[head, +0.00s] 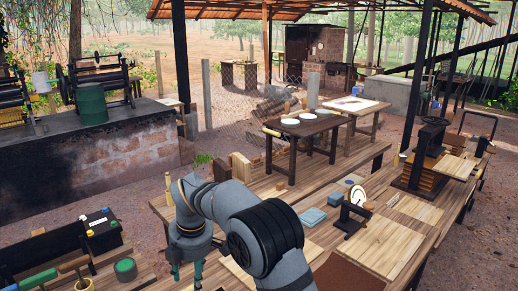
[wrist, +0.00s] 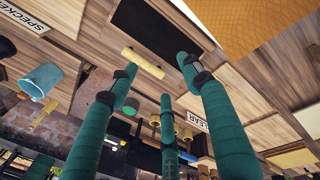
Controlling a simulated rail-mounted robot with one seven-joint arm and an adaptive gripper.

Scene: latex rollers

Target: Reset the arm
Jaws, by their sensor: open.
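My grey arm reaches in from the bottom of the head view and bends down at the left. My gripper (head: 186,268) hangs at its end over the near left part of the wooden work table, fingers pointing down. In the wrist view, the three green fingers of my gripper (wrist: 158,78) are spread apart with nothing between them. Beyond them are wooden planks, a dark panel (wrist: 158,30) and a small yellow bar (wrist: 143,63). The gripper looks clear of these things, but its exact height cannot be told.
The wooden table (head: 385,245) carries blue blocks (head: 313,217), a dial scale (head: 355,205) and a screw press (head: 428,150). A dark table (head: 310,128) with white discs stands behind. Roller machines (head: 100,75) sit on the brick counter at left. A blue mug (wrist: 40,80) shows in the wrist view.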

